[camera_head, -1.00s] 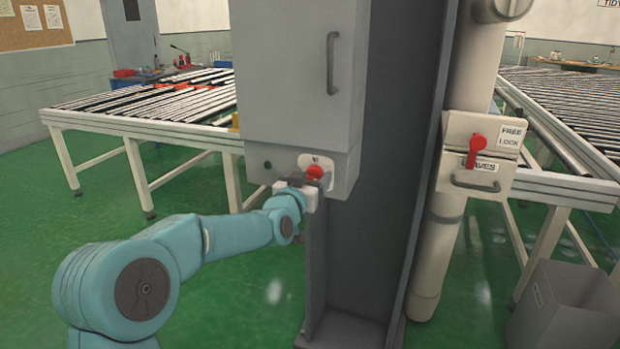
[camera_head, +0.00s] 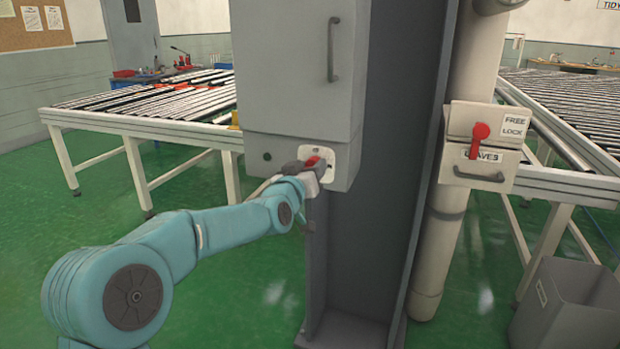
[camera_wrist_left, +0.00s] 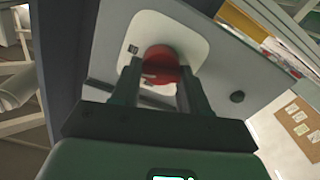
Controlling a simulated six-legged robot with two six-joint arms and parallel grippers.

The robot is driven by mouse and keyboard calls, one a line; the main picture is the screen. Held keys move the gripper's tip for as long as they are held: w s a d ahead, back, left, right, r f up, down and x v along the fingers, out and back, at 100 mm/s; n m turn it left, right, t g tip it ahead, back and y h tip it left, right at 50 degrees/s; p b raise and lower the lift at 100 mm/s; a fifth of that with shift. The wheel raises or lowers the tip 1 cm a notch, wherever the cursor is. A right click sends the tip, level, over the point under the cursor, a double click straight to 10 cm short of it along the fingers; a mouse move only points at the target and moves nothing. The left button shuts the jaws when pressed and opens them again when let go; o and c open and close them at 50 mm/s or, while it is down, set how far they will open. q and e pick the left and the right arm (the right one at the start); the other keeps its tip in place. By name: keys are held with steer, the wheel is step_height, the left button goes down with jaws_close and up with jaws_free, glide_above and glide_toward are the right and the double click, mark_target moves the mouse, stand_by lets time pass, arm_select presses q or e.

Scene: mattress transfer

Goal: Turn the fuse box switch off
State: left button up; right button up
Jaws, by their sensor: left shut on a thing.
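The grey fuse box (camera_head: 290,70) is fixed to a dark steel column, with its handle on the right of the door. Its red switch (camera_head: 314,161) sits on a white plate (camera_head: 328,158) on the lower front. My left gripper (camera_head: 308,166) is at the switch and shut on it. In the left wrist view the red switch (camera_wrist_left: 160,65) lies between the two fingers of my left gripper (camera_wrist_left: 158,88), in front of the white plate. The fingers hide part of the switch. My right gripper is not in view.
A dark round button (camera_head: 267,156) is left of the switch. A pipe with a second red lever (camera_head: 480,136) on a box marked "FREE" and "LOCK" stands to the right. Roller tables (camera_head: 150,105) are behind on both sides. A grey bin (camera_head: 568,310) stands at lower right.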

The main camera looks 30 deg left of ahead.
arm_select(q)
steer(key=shift+a+f+n+b, duration=0.1)
steer(key=shift+n+b, duration=2)
steer(key=shift+n, duration=1.6)
steer(key=shift+a+n+b, duration=0.1)
steer(key=shift+n+b, duration=2)
steer(key=shift+n, duration=1.6)
steer(key=shift+s, duration=0.1)
steer(key=o, duration=1.1)
steer(key=shift+c, duration=0.2)
steer(key=v, duration=1.6)
steer(key=shift+d+b, duration=0.2)
steer(key=shift+b, duration=0.25)
